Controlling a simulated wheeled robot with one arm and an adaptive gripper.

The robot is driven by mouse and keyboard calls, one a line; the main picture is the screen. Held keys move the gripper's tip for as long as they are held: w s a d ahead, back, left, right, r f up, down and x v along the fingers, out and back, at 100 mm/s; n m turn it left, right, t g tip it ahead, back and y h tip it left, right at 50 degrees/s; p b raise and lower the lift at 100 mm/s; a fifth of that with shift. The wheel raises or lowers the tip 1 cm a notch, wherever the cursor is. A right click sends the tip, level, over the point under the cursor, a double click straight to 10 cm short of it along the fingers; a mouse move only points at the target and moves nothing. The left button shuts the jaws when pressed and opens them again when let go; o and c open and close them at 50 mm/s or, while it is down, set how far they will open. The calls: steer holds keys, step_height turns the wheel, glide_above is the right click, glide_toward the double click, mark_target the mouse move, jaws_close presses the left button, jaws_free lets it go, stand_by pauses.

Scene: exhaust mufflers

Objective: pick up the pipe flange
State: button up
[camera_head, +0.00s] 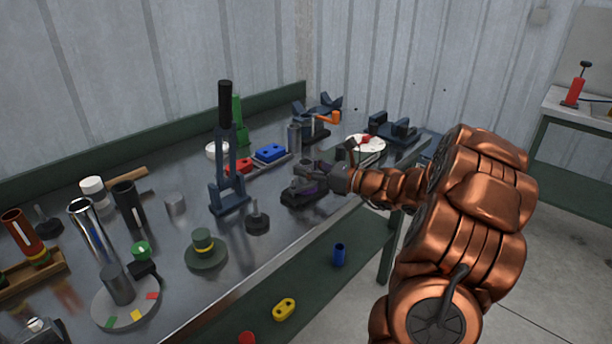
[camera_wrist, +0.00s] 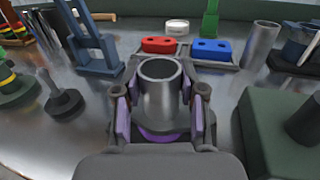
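A grey hollow pipe piece with an open round top, which looks like the pipe flange (camera_wrist: 160,98), stands upright between my fingers in the wrist view. Its wider base is partly hidden by my gripper (camera_wrist: 160,118). The purple-padded fingers are spread, one on each side of the pipe, with narrow gaps beside its wall. Whether they touch the base is unclear.
Red (camera_wrist: 159,45) and blue (camera_wrist: 212,50) two-hole blocks lie in a tray behind the pipe. A tall dark lever press (camera_head: 228,160) stands to the left in the head view. A dark green block (camera_wrist: 275,130) is close on the right in the wrist view.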

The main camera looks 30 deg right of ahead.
jaws_close()
